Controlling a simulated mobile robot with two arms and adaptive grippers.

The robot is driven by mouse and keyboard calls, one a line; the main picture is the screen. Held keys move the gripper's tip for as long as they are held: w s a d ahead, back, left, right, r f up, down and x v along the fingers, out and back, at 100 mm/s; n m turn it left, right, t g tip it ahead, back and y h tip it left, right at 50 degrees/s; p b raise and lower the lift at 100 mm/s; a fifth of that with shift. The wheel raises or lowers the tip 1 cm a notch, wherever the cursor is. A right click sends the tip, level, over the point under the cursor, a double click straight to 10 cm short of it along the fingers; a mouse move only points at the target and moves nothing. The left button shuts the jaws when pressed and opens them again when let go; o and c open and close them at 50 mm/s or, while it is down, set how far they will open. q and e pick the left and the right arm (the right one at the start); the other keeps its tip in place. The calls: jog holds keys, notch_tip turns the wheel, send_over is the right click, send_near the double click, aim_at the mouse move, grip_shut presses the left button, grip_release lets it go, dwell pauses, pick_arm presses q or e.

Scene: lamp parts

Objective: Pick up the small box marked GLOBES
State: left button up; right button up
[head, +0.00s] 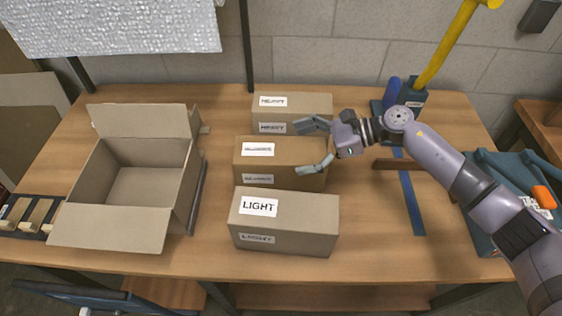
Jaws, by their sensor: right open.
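Three closed cardboard boxes stand in a row on the wooden table. The back box (311,107) has labels that seem to read HEAVY, and the front box (310,210) reads LIGHT. The middle box (300,152) has white labels too blurred to read. I can make out the word GLOBES on none of them. My right gripper (322,146) is open and empty at the right end of the middle box. One finger is by the back box's front and the other over the middle box's right end; contact cannot be told. My left gripper is out of view.
An open, empty carton (150,185) stands at the left with its flaps out. At the right are a blue strip (411,200), a brown bar (397,164), a blue-grey case (485,225) and a yellow post (445,45). Bare table lies right of the front box.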

jog(key=shift+p+x, duration=0.35)
jog(key=shift+x, duration=1.05)
jog(key=shift+r, duration=0.1)
jog(key=shift+c, duration=0.3)
jog(key=shift+s, duration=0.1)
jog(key=c, duration=1.9)
jog(key=shift+c, duration=0.3)
